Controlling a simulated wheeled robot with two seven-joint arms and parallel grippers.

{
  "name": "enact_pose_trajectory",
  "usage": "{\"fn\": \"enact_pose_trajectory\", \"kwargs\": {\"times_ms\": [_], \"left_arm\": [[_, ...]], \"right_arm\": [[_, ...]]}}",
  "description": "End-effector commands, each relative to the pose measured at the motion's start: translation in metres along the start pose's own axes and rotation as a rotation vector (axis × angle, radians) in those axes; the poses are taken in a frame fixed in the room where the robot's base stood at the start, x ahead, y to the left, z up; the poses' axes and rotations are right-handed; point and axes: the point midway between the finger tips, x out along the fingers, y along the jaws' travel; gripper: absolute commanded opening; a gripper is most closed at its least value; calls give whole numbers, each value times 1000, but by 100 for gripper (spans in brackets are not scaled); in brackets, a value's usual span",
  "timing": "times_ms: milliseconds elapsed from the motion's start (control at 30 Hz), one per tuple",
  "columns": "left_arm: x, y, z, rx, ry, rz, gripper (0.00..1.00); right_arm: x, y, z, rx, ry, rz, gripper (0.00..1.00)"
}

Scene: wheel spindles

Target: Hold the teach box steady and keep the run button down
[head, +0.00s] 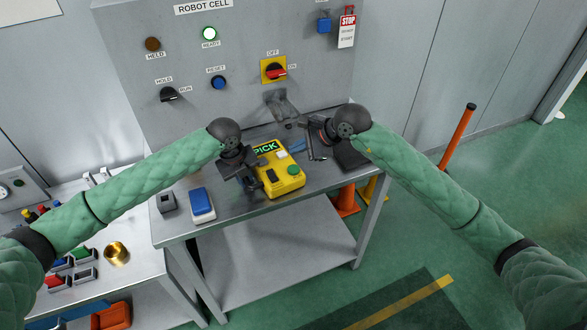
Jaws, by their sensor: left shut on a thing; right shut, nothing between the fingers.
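The yellow teach box (285,186) lies on the grey bench, its lit screen (264,149) reading PICK. A green round button (294,169) is on its lower right face, with a white key and a dark key nearby. I cannot read which is marked run, or see any pressed. My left gripper (252,181) is shut on the left side of the teach box, hiding part of that edge. My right gripper (316,157) is shut and empty, just right of the box and apart from the green button.
A blue and white box (202,204) and a small grey box (167,203) stand left on the bench. A dark block (350,155) lies at the right. Behind is the robot cell panel (230,105) with switches and lamps.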

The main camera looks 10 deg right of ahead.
Motion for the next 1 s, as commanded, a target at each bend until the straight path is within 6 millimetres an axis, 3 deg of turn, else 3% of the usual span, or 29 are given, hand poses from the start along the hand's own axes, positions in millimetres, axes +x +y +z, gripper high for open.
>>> {"fn": "enact_pose_trajectory", "kwargs": {"times_ms": [300, 333, 433, 767, 1000], "left_arm": [[0, 0, 0, 0, 0, 0, 0], [0, 0, 0, 0, 0, 0, 22], [0, 0, 0, 0, 0, 0, 41], [-2, 0, 0, 0, 0, 0, 41], [-30, 0, 1, 1, -2, -1, 41]], "right_arm": [[-3, -2, 2, 0, 0, 0, 0], [-3, -2, 2, 0, 0, 0, 0], [-3, -2, 2, 0, 0, 0, 0], [-3, -2, 2, 0, 0, 0, 0], [-3, -2, 2, 0, 0, 0, 0]]}}
